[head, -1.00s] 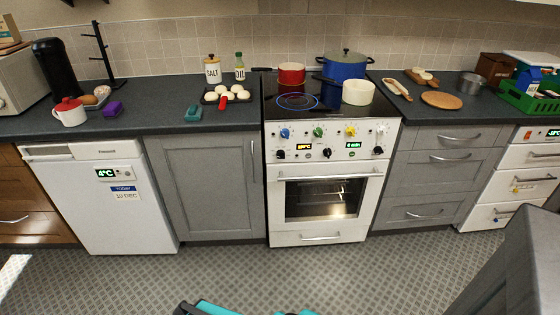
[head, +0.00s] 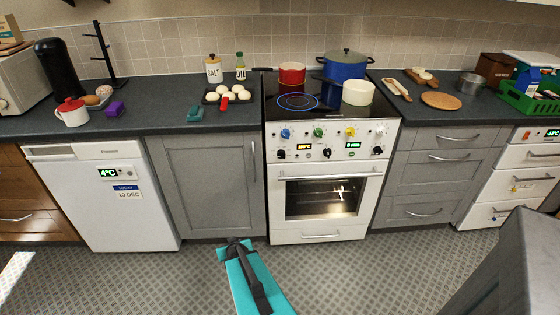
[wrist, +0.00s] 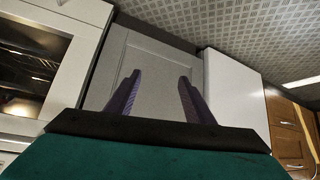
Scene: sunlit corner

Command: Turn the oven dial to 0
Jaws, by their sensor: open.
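The white oven (head: 320,190) stands in the middle of the head view, its lamp lit behind the glass. Its front panel (head: 340,138) carries blue, green and yellow knobs above, and black dials below. One black dial (head: 281,154) sits at the lower left beside an orange display (head: 304,147), and another (head: 377,151) at the lower right beside a green display (head: 353,145). Their markings are too small to read. My gripper (head: 234,241) is low in front of the grey cabinet, left of the oven and apart from it. In the wrist view my gripper (wrist: 160,76) is open and empty.
A red pan (head: 291,74), a blue pot (head: 345,67) and a white pot (head: 358,92) stand on the hob. A grey cabinet (head: 205,185) and a white fridge (head: 100,205) lie left. A grey block (head: 510,270) stands at front right. The floor before the oven is clear.

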